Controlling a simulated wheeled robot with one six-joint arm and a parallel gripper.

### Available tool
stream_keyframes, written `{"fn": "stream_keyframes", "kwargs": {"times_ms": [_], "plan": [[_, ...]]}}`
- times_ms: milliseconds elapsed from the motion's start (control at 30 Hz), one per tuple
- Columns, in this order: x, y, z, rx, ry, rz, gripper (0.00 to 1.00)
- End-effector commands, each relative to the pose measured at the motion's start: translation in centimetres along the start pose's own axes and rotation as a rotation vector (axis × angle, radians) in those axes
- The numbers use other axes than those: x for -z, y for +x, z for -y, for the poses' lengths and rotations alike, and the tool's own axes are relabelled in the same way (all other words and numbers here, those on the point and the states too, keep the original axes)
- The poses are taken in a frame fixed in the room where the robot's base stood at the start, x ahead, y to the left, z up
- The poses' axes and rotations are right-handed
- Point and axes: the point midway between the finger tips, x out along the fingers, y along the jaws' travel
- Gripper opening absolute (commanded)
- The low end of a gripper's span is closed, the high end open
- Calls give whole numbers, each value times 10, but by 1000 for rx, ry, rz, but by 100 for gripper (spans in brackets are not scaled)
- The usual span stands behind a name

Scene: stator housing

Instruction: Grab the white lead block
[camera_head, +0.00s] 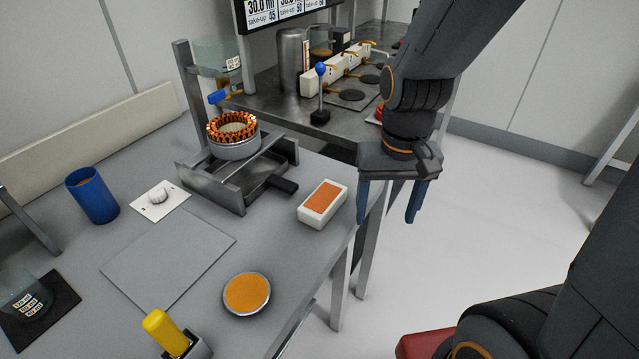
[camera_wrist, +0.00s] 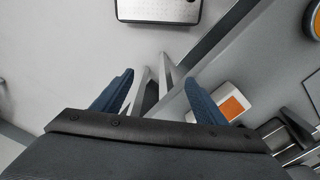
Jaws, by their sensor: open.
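A white block (camera_head: 336,209) with an orange top lies on the grey bench near its right edge in the head view. It also shows in the wrist view (camera_wrist: 208,90), right of my gripper and partly hidden by the right finger. My gripper (camera_head: 387,216) points down, open and empty, to the right of this block and past the bench edge. In the wrist view, both blue fingers of my gripper (camera_wrist: 159,80) are apart with nothing between them. Another white, long block (camera_head: 312,84) with orange leads stands on the rear bench.
A metal fixture (camera_head: 232,188) holds a stator with orange windings (camera_head: 232,130). An orange round dish (camera_head: 246,293), a blue cup (camera_head: 93,195) and a yellow-handled item (camera_head: 165,330) stand on the bench. Open floor lies right of the bench.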

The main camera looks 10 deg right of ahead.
Motion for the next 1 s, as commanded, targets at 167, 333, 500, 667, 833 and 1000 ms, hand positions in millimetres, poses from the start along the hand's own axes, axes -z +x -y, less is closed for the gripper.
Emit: {"fn": "stream_keyframes", "kwargs": {"times_ms": [167,333,500,667,833,1000], "plan": [[22,-38,38,-2,197,7,66],[38,-60,78,-6,391,12,66],[47,-72,108,-8,530,13,66],[50,-70,119,-10,583,15,66],[49,-55,120,-11,587,16,66],[50,-43,119,-10,586,15,66]]}}
